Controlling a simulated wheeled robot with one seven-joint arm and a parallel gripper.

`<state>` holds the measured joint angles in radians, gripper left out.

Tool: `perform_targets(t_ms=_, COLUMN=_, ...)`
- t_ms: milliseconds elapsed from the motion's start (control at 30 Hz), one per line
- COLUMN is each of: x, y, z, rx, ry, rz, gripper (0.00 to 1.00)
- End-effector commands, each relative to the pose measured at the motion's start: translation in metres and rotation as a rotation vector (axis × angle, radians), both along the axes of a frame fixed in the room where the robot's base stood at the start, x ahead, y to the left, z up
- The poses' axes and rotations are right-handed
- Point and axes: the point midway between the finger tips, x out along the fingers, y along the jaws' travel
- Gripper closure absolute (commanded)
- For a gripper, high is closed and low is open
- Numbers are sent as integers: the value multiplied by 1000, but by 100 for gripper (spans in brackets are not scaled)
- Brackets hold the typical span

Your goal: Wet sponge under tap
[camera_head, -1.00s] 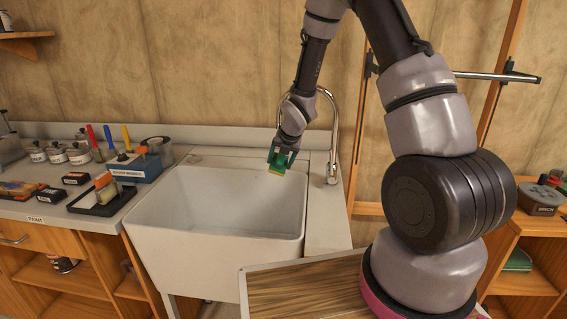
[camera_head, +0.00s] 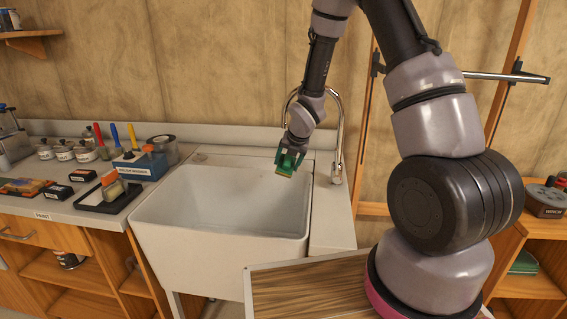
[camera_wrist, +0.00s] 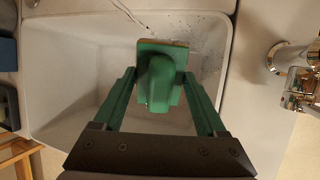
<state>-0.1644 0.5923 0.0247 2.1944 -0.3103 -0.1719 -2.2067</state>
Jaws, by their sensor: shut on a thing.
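My gripper (camera_head: 290,155) is shut on the sponge (camera_head: 286,169), a small block with a green side and a yellowish edge. In the wrist view the sponge (camera_wrist: 160,85) sits between the green fingers of my gripper (camera_wrist: 160,78). The sponge is held over the right rear part of the white sink (camera_head: 148,212), clear of its bottom. The chrome tap (camera_head: 338,150) stands on the right rear deck, its curved spout arching behind my wrist. The tap base (camera_wrist: 275,52) shows at right in the wrist view. I cannot tell whether water runs.
On the left counter are a blue box (camera_head: 140,168), a black tray with a brush (camera_head: 104,198), small dark boxes and several tins. A wood-topped surface (camera_head: 310,290) lies in front, right of the sink.

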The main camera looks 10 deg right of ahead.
Motion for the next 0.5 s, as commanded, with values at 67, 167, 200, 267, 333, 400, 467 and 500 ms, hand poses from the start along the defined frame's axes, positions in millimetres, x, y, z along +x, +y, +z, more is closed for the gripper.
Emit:
perform_targets(t_ms=67, x=-6, y=-2, z=1, rx=0, ry=0, rz=0, gripper=71)
perform_targets(t_ms=167, x=-14, y=-5, z=1, rx=0, ry=-1, rz=0, gripper=71)
perform_targets(t_ms=200, x=-17, y=-6, z=0, rx=-1, ry=0, rz=0, gripper=71)
perform_targets(t_ms=267, x=-22, y=-7, z=0, rx=0, ry=0, rz=0, gripper=71)
perform_targets(t_ms=333, x=-27, y=-9, z=0, rx=0, ry=0, rz=-1, gripper=71)
perform_targets(t_ms=400, x=-33, y=-11, z=0, rx=0, ry=1, rz=-1, gripper=71)
perform_targets(t_ms=467, x=-37, y=-12, z=1, rx=1, ry=-1, rz=0, gripper=71)
perform_targets(t_ms=500, x=-40, y=-13, z=1, rx=0, ry=0, rz=0, gripper=71)
